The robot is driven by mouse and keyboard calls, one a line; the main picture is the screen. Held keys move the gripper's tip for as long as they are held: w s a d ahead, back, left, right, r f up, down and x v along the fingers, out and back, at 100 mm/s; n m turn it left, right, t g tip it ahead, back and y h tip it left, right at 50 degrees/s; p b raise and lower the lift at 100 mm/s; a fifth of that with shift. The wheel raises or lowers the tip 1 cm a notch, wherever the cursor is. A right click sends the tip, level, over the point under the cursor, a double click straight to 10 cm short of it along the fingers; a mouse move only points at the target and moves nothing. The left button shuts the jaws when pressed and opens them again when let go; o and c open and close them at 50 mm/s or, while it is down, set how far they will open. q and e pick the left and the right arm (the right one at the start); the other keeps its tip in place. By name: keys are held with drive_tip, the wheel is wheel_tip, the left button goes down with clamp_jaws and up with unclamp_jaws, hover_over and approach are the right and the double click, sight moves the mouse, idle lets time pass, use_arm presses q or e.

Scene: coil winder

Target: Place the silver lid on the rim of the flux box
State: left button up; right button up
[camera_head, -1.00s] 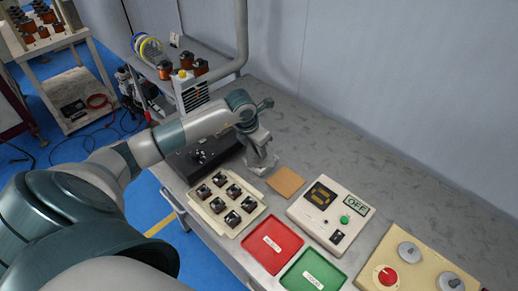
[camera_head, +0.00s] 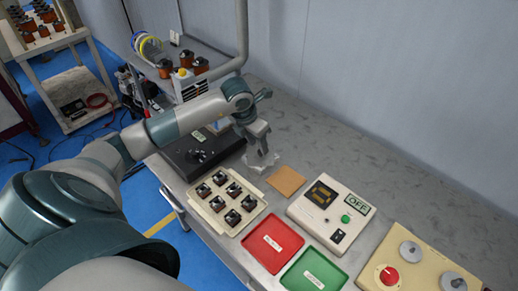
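My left gripper (camera_head: 262,150) points down over the back of the bench, to the right of the black device. Its fingers are small and partly merge with what lies below, so I cannot tell whether they are open or shut. A pale silvery shape (camera_head: 262,161) lies on the bench right at the fingertips. It may be the silver lid or the flux box; its outline is too small to tell. I cannot make out a separate box and lid. My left forearm hides part of the bench behind it. My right gripper is not in view.
A black device (camera_head: 190,160) and a cream tray of dark parts (camera_head: 217,215) stand left of the gripper. A brown square pad (camera_head: 285,181), a white panel (camera_head: 310,213), a red tray (camera_head: 271,245) and a green tray (camera_head: 300,275) lie nearer. The back right bench is clear.

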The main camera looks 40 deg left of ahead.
use_arm(q)
drive_tip(key=b+v, duration=0.2)
drive_tip(key=v, duration=0.6)
drive_tip(key=shift+r, duration=0.35)
drive_tip(key=shift+s, duration=0.15)
